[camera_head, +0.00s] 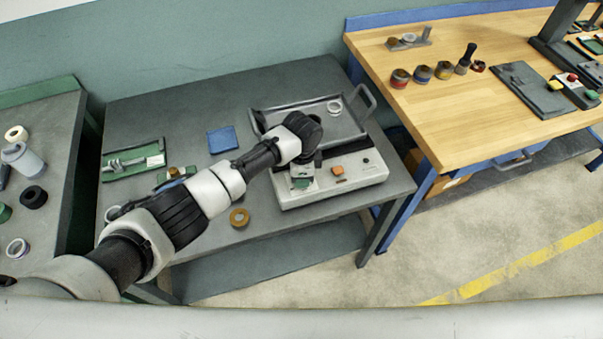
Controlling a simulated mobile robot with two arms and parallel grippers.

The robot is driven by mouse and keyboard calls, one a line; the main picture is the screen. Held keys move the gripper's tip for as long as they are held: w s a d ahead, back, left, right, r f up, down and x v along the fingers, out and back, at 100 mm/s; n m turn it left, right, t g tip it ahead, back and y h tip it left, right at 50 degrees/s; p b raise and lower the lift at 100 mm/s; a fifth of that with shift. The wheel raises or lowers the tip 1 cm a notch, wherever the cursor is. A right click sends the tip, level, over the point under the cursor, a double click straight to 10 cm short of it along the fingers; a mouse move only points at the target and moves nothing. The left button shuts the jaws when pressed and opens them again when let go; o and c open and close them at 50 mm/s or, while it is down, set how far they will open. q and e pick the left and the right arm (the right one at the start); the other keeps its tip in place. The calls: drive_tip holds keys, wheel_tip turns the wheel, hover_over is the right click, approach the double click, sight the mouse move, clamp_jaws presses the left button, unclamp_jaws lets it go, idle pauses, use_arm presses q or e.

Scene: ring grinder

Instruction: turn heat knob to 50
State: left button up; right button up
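The heater (365,172) is a white box with a grey tray (345,128) on top, standing on the grey table. Its front panel has an orange switch (339,171) and a small dark button or light to the right of it. My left arm comes in from the lower left and crosses the table. My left gripper (302,174) points down at the left part of the front panel, by a small green part. The heat knob cannot be made out; the gripper may be covering it. Contact and finger opening are too small to tell. My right gripper is out of view.
A silver ring (334,107) lies in the tray. A brown ring (239,217), a blue pad (222,139) and a green fixture (133,161) are on the grey table (180,95). A wooden workbench (455,115) with several small parts stands to the right.

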use_arm(q)
drive_tip(key=o, duration=0.9)
drive_tip(key=shift+r, duration=0.15)
wheel_tip(320, 180, up, 11)
drive_tip(key=shift+f+b, duration=0.2)
drive_tip(key=shift+b, duration=0.4)
